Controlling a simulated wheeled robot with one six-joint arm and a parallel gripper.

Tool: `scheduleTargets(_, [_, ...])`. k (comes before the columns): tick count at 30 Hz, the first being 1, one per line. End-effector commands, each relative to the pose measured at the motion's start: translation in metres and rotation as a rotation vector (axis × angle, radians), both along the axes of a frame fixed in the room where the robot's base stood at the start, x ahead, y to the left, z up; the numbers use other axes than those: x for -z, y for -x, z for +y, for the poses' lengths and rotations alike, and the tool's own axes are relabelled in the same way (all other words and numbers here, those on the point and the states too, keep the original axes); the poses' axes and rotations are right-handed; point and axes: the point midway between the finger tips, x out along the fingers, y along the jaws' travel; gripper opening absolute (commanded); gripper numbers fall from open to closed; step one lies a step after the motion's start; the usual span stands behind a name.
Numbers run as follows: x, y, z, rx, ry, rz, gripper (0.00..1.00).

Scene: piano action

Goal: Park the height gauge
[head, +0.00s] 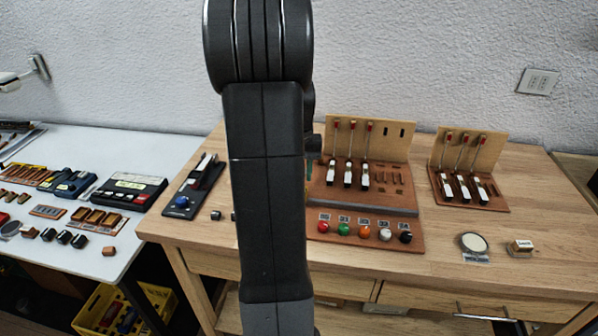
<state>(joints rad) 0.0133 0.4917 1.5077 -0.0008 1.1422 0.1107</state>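I cannot tell for sure which object is the height gauge. My dark arm fills the middle of the head view from top to bottom and hides part of the bench. My gripper is not in view.
The wooden bench (545,215) holds a piano-action stand (365,195), a smaller one (470,190), a board of coloured knobs (330,238) and a dark tray with a blue knob (185,200). A white table (60,270) with many small parts stands left.

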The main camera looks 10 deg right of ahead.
Motion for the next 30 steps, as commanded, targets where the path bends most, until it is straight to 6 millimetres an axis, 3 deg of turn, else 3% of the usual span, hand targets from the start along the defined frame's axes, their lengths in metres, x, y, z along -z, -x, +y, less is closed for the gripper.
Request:
scheduleTargets(5, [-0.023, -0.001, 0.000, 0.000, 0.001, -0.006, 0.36])
scheduleTargets(18, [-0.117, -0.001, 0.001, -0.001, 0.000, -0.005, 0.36])
scheduleTargets(24, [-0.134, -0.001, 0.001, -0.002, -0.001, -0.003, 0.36])
scheduleTargets(30, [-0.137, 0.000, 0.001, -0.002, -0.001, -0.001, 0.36])
